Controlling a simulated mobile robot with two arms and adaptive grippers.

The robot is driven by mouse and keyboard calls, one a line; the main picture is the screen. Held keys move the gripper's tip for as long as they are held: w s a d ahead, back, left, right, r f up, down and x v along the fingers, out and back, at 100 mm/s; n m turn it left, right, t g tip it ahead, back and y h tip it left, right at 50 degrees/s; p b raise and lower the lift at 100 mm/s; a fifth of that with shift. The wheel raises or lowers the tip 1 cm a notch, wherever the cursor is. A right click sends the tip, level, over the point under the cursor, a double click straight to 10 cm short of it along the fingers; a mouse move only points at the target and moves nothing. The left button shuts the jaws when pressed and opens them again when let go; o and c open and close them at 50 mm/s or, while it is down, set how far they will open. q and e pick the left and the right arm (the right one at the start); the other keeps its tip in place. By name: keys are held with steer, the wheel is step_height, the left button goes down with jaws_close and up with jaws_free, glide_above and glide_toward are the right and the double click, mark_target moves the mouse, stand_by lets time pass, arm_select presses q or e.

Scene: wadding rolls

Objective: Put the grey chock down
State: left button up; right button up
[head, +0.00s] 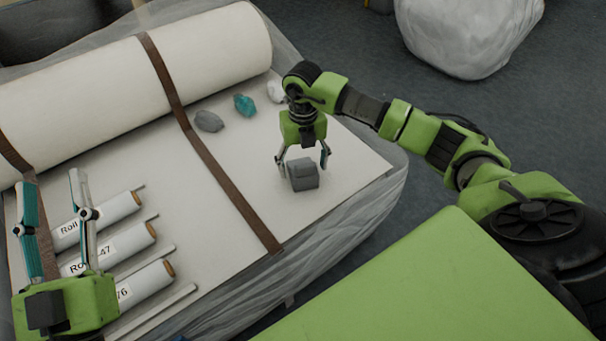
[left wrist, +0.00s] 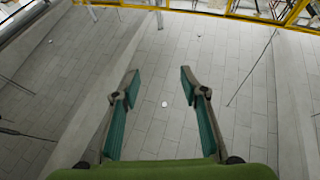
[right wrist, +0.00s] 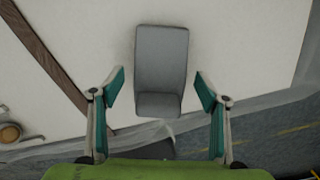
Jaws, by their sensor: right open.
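The grey chock (head: 303,175) rests on the white sheet to the right of the brown strap in the head view. My right gripper (head: 303,160) is above it with its fingers spread on either side. In the right wrist view the chock (right wrist: 161,70) lies beyond the open fingertips (right wrist: 160,85), with a gap on both sides. My left gripper (head: 75,182) is at the lower left of the head view, fingers apart and empty. The left wrist view shows its open fingers (left wrist: 158,85) with only a distant floor between them.
A large white roll (head: 140,75) lies along the back. A grey stone (head: 209,121), a teal stone (head: 245,105) and a pale lump (head: 276,91) lie behind the chock. Labelled small rolls (head: 120,245) lie at the left. Bare sheet (head: 345,160) extends right of the chock.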

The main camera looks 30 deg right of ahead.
step_height(320, 180, down, 2)
steer(key=shift+f, duration=0.1)
arm_select(q)
steer(key=s+r+t, duration=0.2)
steer(key=r, duration=0.1)
steer(key=shift+s+a+r+h, duration=0.1)
steer(key=shift+r+h, duration=0.15)
steer(key=shift+h, duration=0.05)
arm_select(e)
steer(key=c, duration=1.6)
steer(key=shift+c, duration=0.2)
